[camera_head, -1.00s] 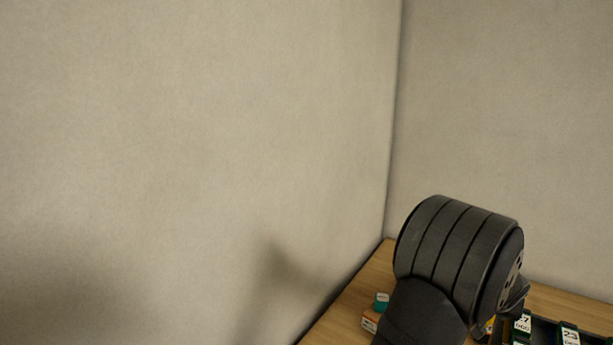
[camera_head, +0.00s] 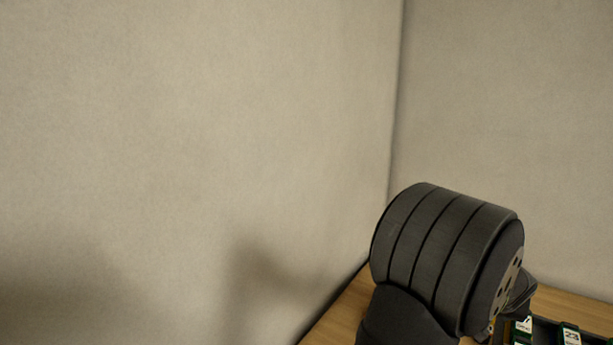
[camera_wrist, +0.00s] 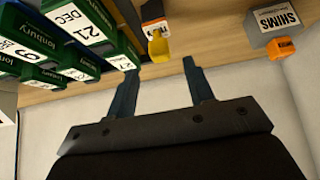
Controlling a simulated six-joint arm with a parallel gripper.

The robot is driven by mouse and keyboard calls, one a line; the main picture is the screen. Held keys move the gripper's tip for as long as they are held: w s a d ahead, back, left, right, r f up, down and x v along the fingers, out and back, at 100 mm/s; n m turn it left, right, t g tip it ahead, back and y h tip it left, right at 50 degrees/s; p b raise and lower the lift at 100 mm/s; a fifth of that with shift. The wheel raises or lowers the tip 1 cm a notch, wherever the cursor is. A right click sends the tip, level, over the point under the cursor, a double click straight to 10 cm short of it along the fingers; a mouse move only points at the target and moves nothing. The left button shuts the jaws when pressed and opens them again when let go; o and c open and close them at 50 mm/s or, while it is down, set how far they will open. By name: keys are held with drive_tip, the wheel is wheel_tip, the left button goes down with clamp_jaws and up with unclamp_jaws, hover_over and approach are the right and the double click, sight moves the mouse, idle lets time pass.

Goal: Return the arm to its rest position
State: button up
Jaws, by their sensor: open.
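My gripper (camera_wrist: 160,88) shows in the wrist view with its two dark fingers spread apart and nothing between them. The fingers point toward the wooden tabletop (camera_wrist: 205,30). My dark, ribbed arm stands at the lower right of the head view, where the fingers cannot be seen.
A yellow item (camera_wrist: 159,46) lies beyond the fingers, near a small labelled box (camera_wrist: 154,12). A grey SHIMS box (camera_wrist: 275,20) and an orange item (camera_wrist: 281,48) are at the right. A dark tray (camera_head: 545,328) holds batteries beside my arm. Pale walls (camera_head: 200,150) enclose the corner.

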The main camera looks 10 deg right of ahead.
drive_tip(key=v, duration=0.5)
drive_tip(key=x, duration=1.2)
drive_tip(key=shift+f, duration=0.15)
wheel_tip(320, 180, up, 5)
drive_tip(key=shift+f, duration=0.15)
drive_tip(key=s+r, duration=0.7)
drive_tip(key=s, duration=0.5)
drive_tip(key=w+d+f+m, duration=0.1)
drive_tip(key=w+d+f, duration=0.2)
drive_tip(key=w+d, duration=0.5)
drive_tip(key=w+d+f+m+g, duration=0.1)
drive_tip(key=w+d+f, duration=0.3)
drive_tip(key=w+d, duration=0.5)
drive_tip(key=shift+w, duration=0.55)
drive_tip(key=shift+s, duration=0.15)
